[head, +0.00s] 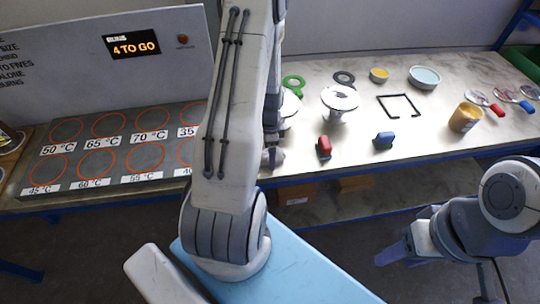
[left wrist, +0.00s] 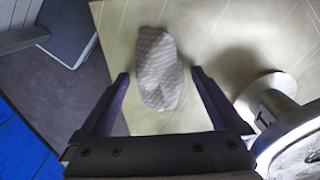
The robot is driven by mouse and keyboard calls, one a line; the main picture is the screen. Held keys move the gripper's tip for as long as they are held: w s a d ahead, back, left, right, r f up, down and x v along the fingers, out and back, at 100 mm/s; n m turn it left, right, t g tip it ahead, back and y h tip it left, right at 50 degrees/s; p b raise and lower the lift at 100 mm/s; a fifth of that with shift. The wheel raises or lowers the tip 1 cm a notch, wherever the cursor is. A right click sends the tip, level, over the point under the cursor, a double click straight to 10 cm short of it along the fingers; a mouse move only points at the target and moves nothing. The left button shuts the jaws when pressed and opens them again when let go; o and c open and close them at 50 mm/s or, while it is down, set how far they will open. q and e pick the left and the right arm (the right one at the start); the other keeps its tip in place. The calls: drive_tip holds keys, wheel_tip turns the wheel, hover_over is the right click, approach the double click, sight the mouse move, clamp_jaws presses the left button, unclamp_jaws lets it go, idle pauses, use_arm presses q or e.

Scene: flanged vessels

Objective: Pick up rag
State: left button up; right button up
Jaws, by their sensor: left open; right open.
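The rag (left wrist: 158,65) is a pale grey, patterned, crumpled cloth lying on the light table top in the left wrist view. My left gripper (left wrist: 160,76) is open, with one dark finger on each side of the rag and gaps between the fingers and the cloth. I cannot tell how far above the table the fingertips are. In the head view my left arm covers that spot, and I cannot make out the rag there. My right gripper (head: 393,254) is open and empty, low in front of the table at the right.
A flanged metal vessel (left wrist: 268,97) stands close right of the left gripper. The head view shows a white-topped vessel (head: 340,98), red (head: 324,147) and blue (head: 384,140) items, a yellow jar (head: 465,117) and a black frame (head: 399,107). A heating plate (head: 120,145) lies left.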

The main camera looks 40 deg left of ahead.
use_arm(q)
drive_tip(key=c, duration=1.4)
drive_tip(key=shift+r, duration=0.1)
drive_tip(key=shift+r, duration=0.55)
wheel_tip(320, 180, up, 3)
drive_tip(key=shift+w+f+b, duration=0.1)
drive_tip(key=shift+b, duration=0.45)
drive_tip(key=w+d+r+b, duration=0.2)
drive_tip(key=d+r, duration=0.5)
drive_tip(key=d, duration=0.4)
drive_tip(key=shift+w, duration=0.6)
